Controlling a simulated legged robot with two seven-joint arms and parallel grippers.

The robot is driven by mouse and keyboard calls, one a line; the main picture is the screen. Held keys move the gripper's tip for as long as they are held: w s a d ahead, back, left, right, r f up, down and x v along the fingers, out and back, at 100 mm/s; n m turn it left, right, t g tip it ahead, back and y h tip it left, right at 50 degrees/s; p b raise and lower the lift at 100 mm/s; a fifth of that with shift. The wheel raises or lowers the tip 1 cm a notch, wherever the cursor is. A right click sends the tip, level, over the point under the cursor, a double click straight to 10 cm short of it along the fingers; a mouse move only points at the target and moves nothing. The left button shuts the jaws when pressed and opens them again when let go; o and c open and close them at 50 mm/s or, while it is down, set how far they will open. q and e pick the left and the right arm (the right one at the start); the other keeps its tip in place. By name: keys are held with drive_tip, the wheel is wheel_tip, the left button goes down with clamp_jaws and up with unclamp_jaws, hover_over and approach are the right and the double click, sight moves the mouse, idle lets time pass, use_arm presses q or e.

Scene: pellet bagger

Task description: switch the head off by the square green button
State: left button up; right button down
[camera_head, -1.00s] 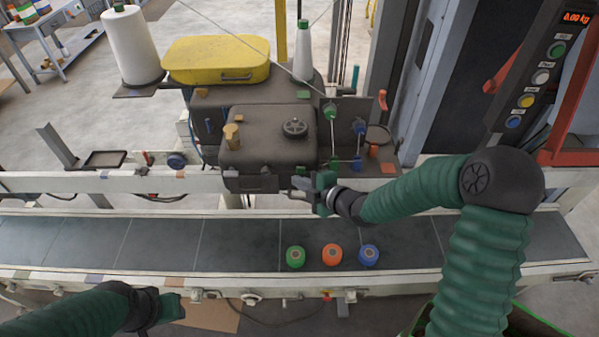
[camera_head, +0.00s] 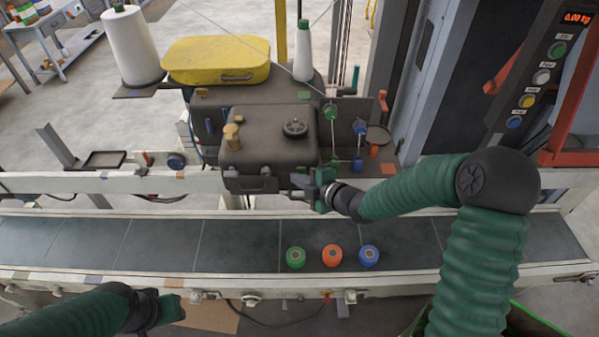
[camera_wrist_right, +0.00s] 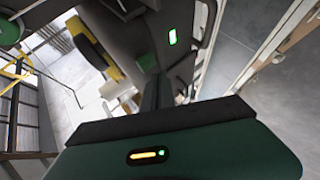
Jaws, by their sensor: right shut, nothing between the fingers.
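The dark sewing head (camera_head: 265,140) stands behind the conveyor, with a round black knob on top. In the right wrist view a lit green rectangular button (camera_wrist_right: 172,36) shows on the head's dark face. I cannot make out this button in the head view. My right gripper (camera_head: 301,181) is shut and empty at the head's lower right front corner. In the wrist view its dark finger (camera_wrist_right: 157,92) points towards the dark face, below and left of the lit button; contact cannot be judged. My left gripper (camera_head: 172,308) is low at the left, in front of the conveyor; its jaws are unclear.
Green (camera_head: 295,257), orange (camera_head: 332,255) and blue (camera_head: 369,255) spools stand on the conveyor belt (camera_head: 150,243). A yellow case (camera_head: 215,60) and white thread cones are behind the head. A panel of round buttons (camera_head: 535,85) stands at upper right, its display reading 0.00 kg.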

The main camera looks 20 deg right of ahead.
use_arm(q)
drive_tip(key=shift+d, duration=0.4)
use_arm(e)
drive_tip(key=shift+w+d, duration=0.25)
drive_tip(key=shift+d, duration=0.25)
use_arm(q)
drive_tip(key=shift+a, duration=0.15)
use_arm(e)
drive_tip(key=shift+a, duration=0.15)
drive_tip(key=shift+s, duration=0.15)
use_arm(q)
drive_tip(key=shift+f, duration=0.15)
use_arm(e)
drive_tip(key=shift+s, duration=0.85)
drive_tip(key=shift+s+f, duration=0.1)
